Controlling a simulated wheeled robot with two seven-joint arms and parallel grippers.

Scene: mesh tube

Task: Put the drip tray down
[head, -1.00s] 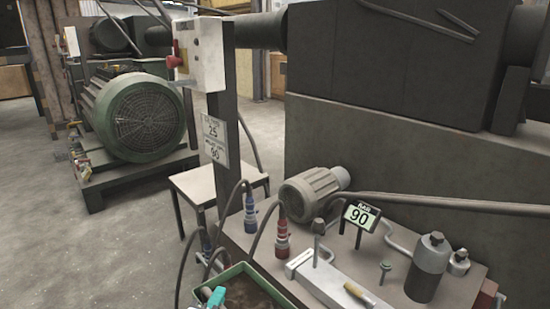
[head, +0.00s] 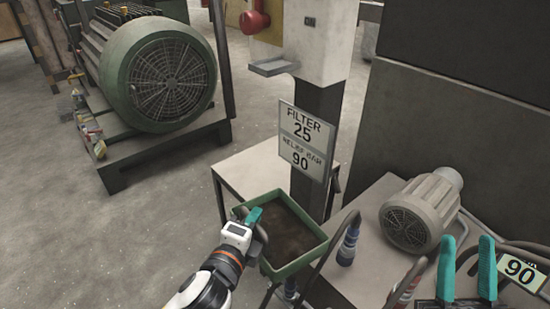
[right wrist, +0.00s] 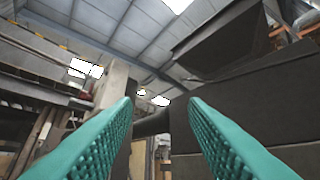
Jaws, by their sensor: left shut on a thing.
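The drip tray (head: 296,263) is a green rectangular tray with a dark brown inside. It shows in the middle of the head view, over the front part of a small white-topped table (head: 232,173). I cannot tell whether it touches the tabletop. My left gripper (head: 254,218) is shut on the tray's left rim. My right gripper (head: 467,270) is open and empty at the lower right of the head view. Its two teal fingers stand apart in the right wrist view (right wrist: 160,135), with only ceiling and machinery beyond.
A dark post with a sign reading filter 25, relief bar 90 (head: 307,143) rises behind the tray. A blue connector (head: 348,245) with hoses is close to its right. A grey motor (head: 420,212) sits on the bench at right. The white tabletop's left part is clear.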

